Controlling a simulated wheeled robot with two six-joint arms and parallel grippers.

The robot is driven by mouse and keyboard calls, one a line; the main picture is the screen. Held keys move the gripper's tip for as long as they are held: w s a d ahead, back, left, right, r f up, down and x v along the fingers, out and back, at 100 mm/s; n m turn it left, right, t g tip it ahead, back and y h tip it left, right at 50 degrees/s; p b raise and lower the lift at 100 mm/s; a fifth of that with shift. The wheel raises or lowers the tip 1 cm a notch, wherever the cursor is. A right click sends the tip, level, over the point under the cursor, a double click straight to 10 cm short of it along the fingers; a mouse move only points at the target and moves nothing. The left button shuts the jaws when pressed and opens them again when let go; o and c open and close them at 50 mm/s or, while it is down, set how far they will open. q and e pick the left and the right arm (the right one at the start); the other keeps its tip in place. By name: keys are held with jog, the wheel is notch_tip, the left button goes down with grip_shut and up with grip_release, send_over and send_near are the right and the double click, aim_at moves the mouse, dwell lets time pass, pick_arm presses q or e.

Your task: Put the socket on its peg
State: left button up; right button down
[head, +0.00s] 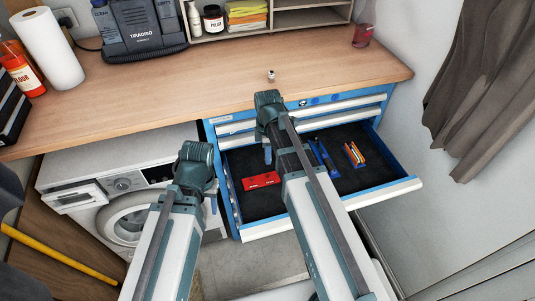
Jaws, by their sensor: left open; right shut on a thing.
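My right gripper (267,158) points down over the open drawer (290,197), behind the red holder (261,181). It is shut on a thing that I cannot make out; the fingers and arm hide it. The red holder lies on the dark drawer floor at the left, with small light marks; I cannot tell its pegs apart. A small silvery piece (271,76) that looks like a socket stands on the worktop behind the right gripper. My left gripper (214,206) is open, left of the drawer and in front of the washing machine.
Blue pieces (328,158) and an orange-and-blue holder (354,154) lie further right in the drawer, partly behind my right arm. Closed drawers (345,107) sit above it. The wooden worktop (180,100) is mostly clear in front. A washing machine (125,215) stands at the left.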

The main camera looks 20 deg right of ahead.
jog(key=b, duration=0.5)
send_over(268, 174)
jog(key=shift+f, duration=2.65)
jog(key=shift+f+b, duration=1.4)
jog(key=c, duration=0.6)
grip_release()
jog(key=shift+r, duration=0.1)
notch_tip(268, 174, up, 14)
jog(key=p, duration=1.4)
